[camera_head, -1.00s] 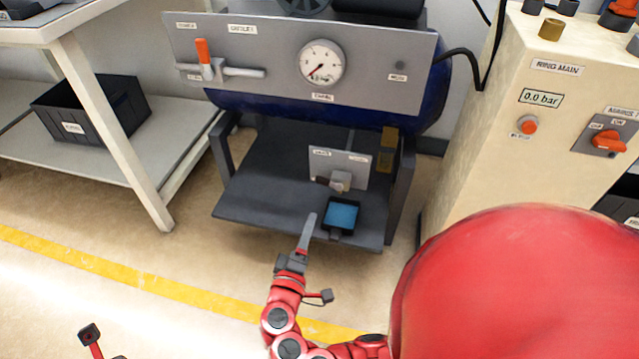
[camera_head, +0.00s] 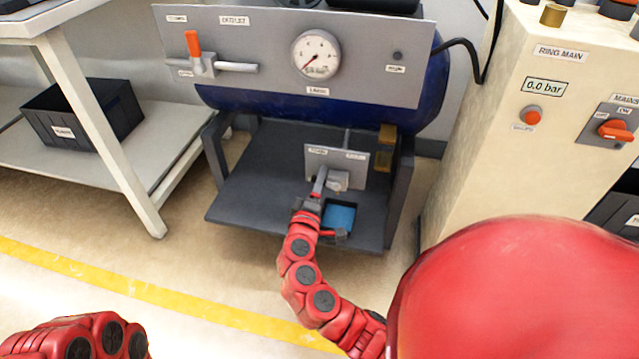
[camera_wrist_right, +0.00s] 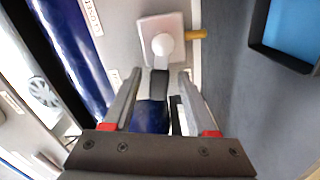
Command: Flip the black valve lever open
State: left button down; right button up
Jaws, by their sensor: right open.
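The valve (camera_wrist_right: 163,40) sits on a small grey panel (camera_head: 352,159) low under the blue tank. In the right wrist view it has a pale square body, a round white hub and a brass-coloured stub. Its black lever (camera_wrist_right: 159,84) points from the hub toward my right gripper (camera_wrist_right: 160,71). The lever lies between the two open fingers, with gaps visible on both sides. In the head view my right gripper (camera_head: 321,178) is at the panel's lower left and largely hides the lever. My left arm shows at the bottom left; its gripper is out of view.
A blue-lined tray (camera_head: 340,215) lies just right of my right gripper on the dark shelf (camera_head: 258,180). Above is the gauge panel (camera_head: 260,60) with an orange-handled valve. A beige ring-main cabinet (camera_head: 500,130) stands right; a white bench (camera_head: 100,120) stands left.

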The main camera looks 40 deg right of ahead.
pick_arm(q)
jog(key=shift+s+a+f+t, duration=0.15)
jog(key=shift+s+a+t, duration=0.05)
jog(key=shift+t, duration=0.1)
pick_arm(e)
jog(key=shift+w+d, duration=0.15)
jog(key=shift+d, duration=0.1)
grip_shut()
